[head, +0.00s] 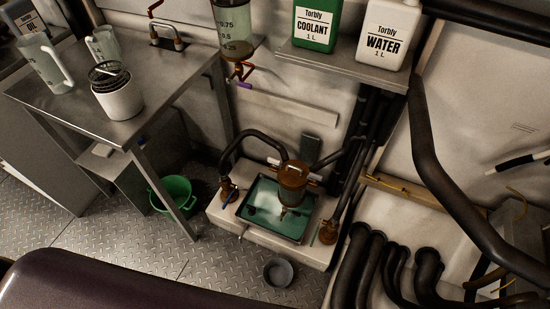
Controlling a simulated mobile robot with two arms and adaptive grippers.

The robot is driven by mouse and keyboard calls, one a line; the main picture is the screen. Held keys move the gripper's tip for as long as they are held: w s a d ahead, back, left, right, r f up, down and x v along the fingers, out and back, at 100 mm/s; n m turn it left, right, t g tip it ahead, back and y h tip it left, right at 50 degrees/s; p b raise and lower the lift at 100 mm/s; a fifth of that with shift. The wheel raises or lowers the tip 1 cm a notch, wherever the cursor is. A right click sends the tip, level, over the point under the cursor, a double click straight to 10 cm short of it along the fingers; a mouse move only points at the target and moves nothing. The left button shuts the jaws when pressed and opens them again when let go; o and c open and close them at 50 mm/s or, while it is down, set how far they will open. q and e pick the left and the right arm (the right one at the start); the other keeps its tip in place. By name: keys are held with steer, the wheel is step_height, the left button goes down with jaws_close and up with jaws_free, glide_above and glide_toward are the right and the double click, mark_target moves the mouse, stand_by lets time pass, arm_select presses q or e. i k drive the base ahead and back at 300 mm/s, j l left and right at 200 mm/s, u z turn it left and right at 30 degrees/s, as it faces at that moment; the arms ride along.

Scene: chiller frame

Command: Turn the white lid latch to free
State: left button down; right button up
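A brown, brass-like cylindrical housing (292,175) stands over a tray in the lower middle of the head view. A thin pale bar (275,162) shows at its top, sticking out on the left side; it may be the white lid latch, but it is too small to tell its position. A black hose (258,134) arches down to the left of the housing. Neither of my grippers is in view, and nothing touches the housing.
A dark tray (249,228) holding green liquid lies below the housing. A blue-handled valve (228,192) is to its left, a grey bowl (279,273) on the floor in front. Thick black pipes (437,180) crowd the right. A steel table (150,85) and green bucket (172,203) stand left.

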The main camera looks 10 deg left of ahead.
mark_target(276, 163)
steer(key=i+j+z, duration=0.1)
steer(key=j+z, duration=0.35)
steer(key=i+j+z, duration=0.1)
steer(key=j+z, duration=0.35)
